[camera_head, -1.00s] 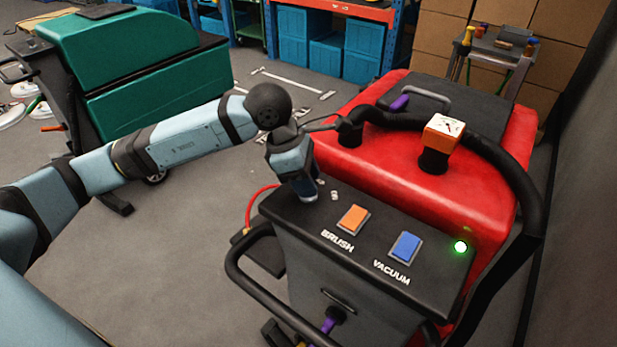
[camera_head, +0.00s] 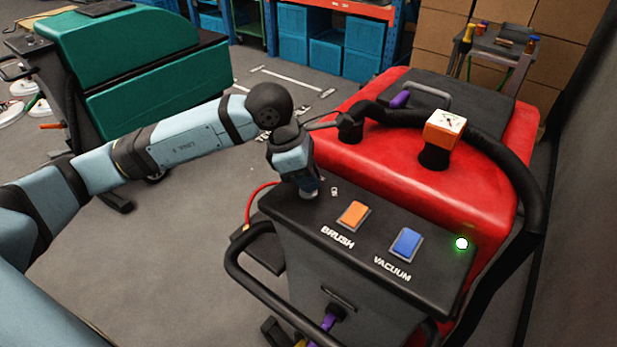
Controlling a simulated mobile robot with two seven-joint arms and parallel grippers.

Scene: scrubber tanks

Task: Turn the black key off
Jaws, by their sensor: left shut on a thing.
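My left gripper (camera_head: 308,192) points down at the far left end of the black control panel (camera_head: 400,274) of the red scrubber (camera_head: 440,192). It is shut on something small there. The black key itself is hidden behind the gripper, so I cannot see its angle. A small light marking (camera_head: 334,191) shows on the panel just right of the fingers. A green light (camera_head: 461,244) glows at the panel's right end. My right gripper is not in view.
An orange BRUSH switch (camera_head: 353,215) and a blue VACUUM switch (camera_head: 406,243) sit right of the gripper. A black hose (camera_head: 510,165) arches behind the panel, past an orange-and-white gauge (camera_head: 444,127). A black handlebar (camera_head: 245,283) is in front. A green machine (camera_head: 130,55) stands left.

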